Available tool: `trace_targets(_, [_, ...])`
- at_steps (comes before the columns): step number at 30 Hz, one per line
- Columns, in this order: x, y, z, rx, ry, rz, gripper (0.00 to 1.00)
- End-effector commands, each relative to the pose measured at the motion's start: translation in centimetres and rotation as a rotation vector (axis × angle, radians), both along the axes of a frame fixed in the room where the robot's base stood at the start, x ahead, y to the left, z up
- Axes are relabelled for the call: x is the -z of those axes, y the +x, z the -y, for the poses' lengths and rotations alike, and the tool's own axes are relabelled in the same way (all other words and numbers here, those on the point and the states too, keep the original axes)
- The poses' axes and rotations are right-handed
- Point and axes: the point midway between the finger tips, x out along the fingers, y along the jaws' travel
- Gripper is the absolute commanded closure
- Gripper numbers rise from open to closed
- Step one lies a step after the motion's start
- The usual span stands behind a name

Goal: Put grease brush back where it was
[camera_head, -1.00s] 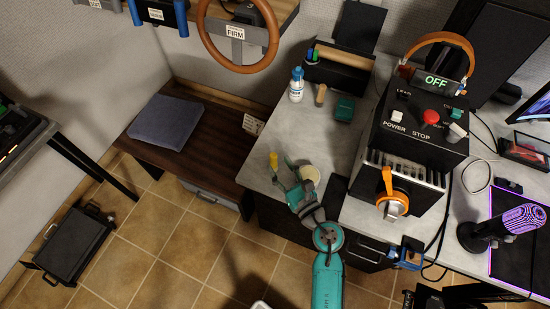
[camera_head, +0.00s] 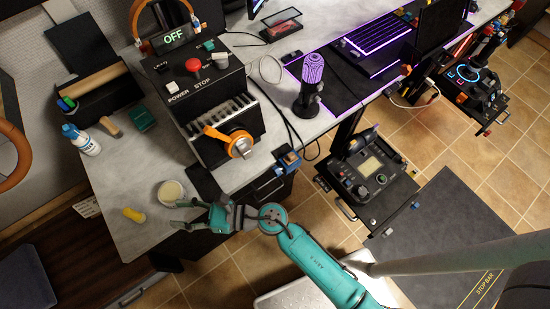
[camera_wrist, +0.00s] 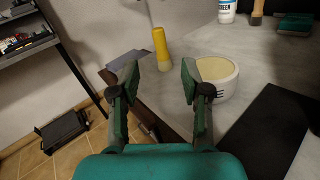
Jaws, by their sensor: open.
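A yellow-handled object (camera_head: 133,214), which looks like the grease brush, stands on the near left corner of the grey worktop (camera_head: 140,244). In the wrist view the yellow handle (camera_wrist: 161,48) is upright, ahead of and between my fingertips, apart from them. A white round tub (camera_head: 171,193) with cream-coloured contents stands beside it, just past my right finger in the wrist view (camera_wrist: 215,85). My gripper (camera_head: 180,214) is open and empty, low over the worktop edge; its fingers show in the wrist view (camera_wrist: 160,82). The lower end of the yellow object is plain to see on the worktop.
A white-and-blue bottle (camera_head: 84,141), a wooden-handled piece (camera_head: 110,126) and a green block (camera_head: 142,119) stand farther back, by a dark organiser (camera_head: 95,90). A control box (camera_head: 205,105) with an orange-handled part is to the right. A black mat (camera_wrist: 265,135) lies near the tub.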

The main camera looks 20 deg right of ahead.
Motion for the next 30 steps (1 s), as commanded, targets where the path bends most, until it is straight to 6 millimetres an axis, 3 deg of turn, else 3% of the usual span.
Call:
trace_targets(8, [-1.7,-5.5,9.7,0.190,0.479,-0.534,0.53])
trace_targets(18, [-3.9,-12.6,21.2,0.392,1.223,-1.146,0.53])
trace_targets(24, [-4.9,-17.4,26.7,0.465,1.733,-1.432,0.53])
trace_targets(30, [-5.7,-22.0,30.1,0.475,2.242,-1.615,0.53])
